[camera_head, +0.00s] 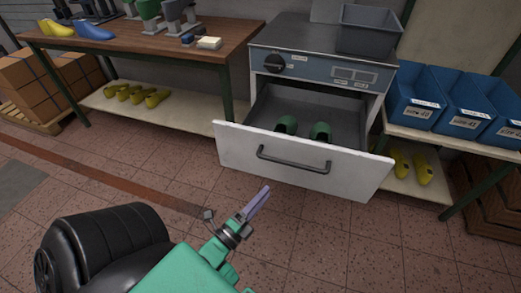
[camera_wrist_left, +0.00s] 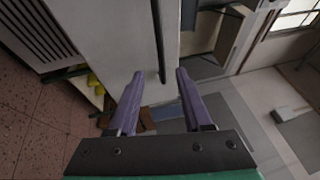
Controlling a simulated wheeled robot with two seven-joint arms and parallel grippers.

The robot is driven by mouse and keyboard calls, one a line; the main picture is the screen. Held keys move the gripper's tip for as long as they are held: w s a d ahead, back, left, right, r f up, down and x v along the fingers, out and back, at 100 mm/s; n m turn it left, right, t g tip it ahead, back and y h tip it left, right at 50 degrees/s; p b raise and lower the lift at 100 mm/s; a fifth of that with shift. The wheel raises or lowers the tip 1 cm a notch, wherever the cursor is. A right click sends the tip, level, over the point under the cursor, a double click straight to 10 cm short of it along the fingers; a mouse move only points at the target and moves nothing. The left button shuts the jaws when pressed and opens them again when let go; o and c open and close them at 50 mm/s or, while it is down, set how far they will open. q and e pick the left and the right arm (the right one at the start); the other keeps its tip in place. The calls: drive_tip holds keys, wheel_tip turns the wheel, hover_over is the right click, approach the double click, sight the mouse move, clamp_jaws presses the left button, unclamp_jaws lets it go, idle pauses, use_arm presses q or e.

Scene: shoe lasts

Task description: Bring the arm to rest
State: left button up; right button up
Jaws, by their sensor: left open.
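My left gripper (camera_head: 257,203) is in front of the open drawer, over the tiled floor, with its purple fingers pointing up and to the right. In the left wrist view its two purple fingers (camera_wrist_left: 157,95) are apart with nothing between them. The white drawer front (camera_head: 230,150) has a dark handle (camera_head: 293,160) and stands pulled out of the grey cabinet (camera_head: 330,75). Two green shoe lasts (camera_head: 320,131) lie inside the drawer. My right gripper does not show in either view.
A wooden workbench (camera_head: 150,48) at the left holds yellow and blue lasts (camera_head: 93,30). Blue bins (camera_head: 415,97) stand on a shelf at the right. Yellow lasts (camera_head: 424,168) lie below them. Cardboard boxes (camera_head: 38,85) are at the far left. The floor before the drawer is clear.

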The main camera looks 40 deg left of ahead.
use_arm(q)
drive_tip(key=shift+s, duration=0.45)
